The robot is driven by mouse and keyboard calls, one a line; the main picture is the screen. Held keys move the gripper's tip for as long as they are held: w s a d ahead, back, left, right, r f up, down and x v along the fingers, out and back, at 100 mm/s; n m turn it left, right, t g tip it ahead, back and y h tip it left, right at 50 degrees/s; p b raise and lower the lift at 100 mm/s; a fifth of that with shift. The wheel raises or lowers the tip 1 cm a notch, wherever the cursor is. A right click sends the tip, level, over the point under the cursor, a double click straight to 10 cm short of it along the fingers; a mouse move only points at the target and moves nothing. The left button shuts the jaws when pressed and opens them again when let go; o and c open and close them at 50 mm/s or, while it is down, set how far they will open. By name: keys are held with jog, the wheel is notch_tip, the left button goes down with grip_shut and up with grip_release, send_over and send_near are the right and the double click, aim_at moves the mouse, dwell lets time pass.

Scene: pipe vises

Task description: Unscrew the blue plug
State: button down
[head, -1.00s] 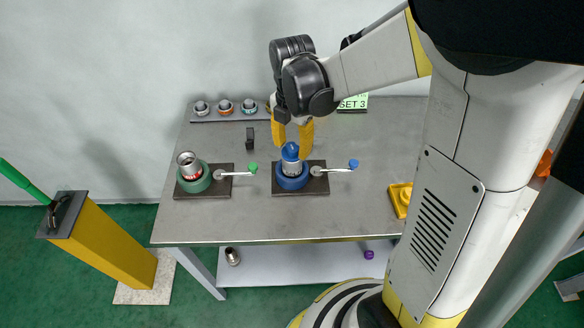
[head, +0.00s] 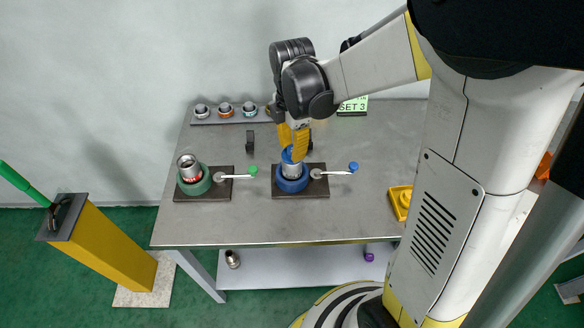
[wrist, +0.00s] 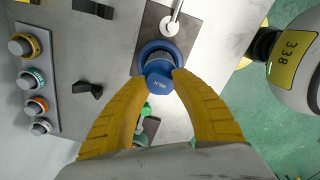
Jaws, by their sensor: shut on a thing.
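The blue plug (head: 287,155) sits on top of a silver pipe piece (head: 293,171), which stands upright in the blue vise (head: 292,184) on a dark plate. In the wrist view the blue plug (wrist: 158,80) shows its top face with small lettering. My gripper (head: 293,141) comes from above, and its yellow fingers are shut on the plug. In the wrist view the fingertips of my gripper (wrist: 159,76) are on both sides of the plug. In the head view the fingers hide part of the plug.
A green vise (head: 194,184) holding a silver fitting (head: 188,167) stands to the left. The blue vise's lever (head: 340,171) points right. A rack (head: 215,120) with several ringed fittings is at the back left. A yellow tray (head: 400,202) is at the right.

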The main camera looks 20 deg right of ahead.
aim_at(292, 150)
jog(key=m, duration=0.7)
jog(key=shift+m, duration=1.3)
jog(key=m, duration=0.4)
jog(key=shift+m, duration=0.3)
jog(key=c, duration=1.6)
grip_release()
jog(key=shift+m, duration=0.7)
grip_shut()
jog(key=shift+r+p, duration=0.5)
jog(key=shift+r, duration=0.2)
jog(key=shift+r+p, duration=1.5)
jog(key=shift+r, duration=0.4)
